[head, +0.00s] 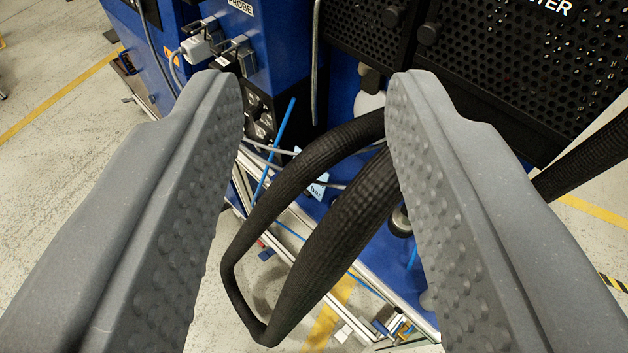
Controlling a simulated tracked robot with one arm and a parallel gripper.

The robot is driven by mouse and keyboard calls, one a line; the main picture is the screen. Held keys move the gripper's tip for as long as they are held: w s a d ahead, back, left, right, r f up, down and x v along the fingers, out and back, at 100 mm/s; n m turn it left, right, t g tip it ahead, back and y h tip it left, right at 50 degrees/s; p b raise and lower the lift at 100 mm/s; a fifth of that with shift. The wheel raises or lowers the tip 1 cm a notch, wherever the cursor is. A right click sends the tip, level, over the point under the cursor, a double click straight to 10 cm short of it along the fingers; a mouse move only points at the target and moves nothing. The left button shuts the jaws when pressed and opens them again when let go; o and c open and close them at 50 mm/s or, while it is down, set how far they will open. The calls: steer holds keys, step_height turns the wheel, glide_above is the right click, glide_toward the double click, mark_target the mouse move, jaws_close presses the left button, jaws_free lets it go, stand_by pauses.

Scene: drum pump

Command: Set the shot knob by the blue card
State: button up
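My gripper (316,88) is open and empty, its two grey studded fingers wide apart in front of the blue machine. A small light-blue card (318,187) with partly readable writing, ending in "bar", shows between the fingers, mostly hidden behind black hoses. I cannot make out for certain which part is the shot knob. A round metal-rimmed part (400,221) shows low beside the right finger, partly covered. A black panel (260,118) with small round fittings is just right of the left fingertip.
Thick black sleeved hoses (340,215) loop across the space between the fingers, in front of the card. Grey connectors (203,46) sit under a PROBE label at upper left. A black perforated guard (520,60) fills the upper right. Open floor (60,190) lies at left.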

steer(key=o, duration=0.3)
steer(key=w+f+n+g+h+p, duration=0.2)
steer(key=w+f+n+g+h, duration=0.45)
steer(key=w+f, duration=0.9)
steer(key=n+t+h+p, duration=0.1)
steer(key=n+t+h, duration=0.4)
steer(key=n, duration=1.6)
glide_toward(250, 118)
steer(key=shift+m+g+h, duration=0.25)
steer(key=shift+g+h, duration=0.3)
steer(key=shift+h, duration=0.1)
steer(key=x, duration=0.7)
steer(key=shift+w+a, duration=0.3)
steer(key=shift+w, duration=0.2)
steer(key=shift+w+d, duration=0.35)
steer(key=shift+d, duration=0.05)
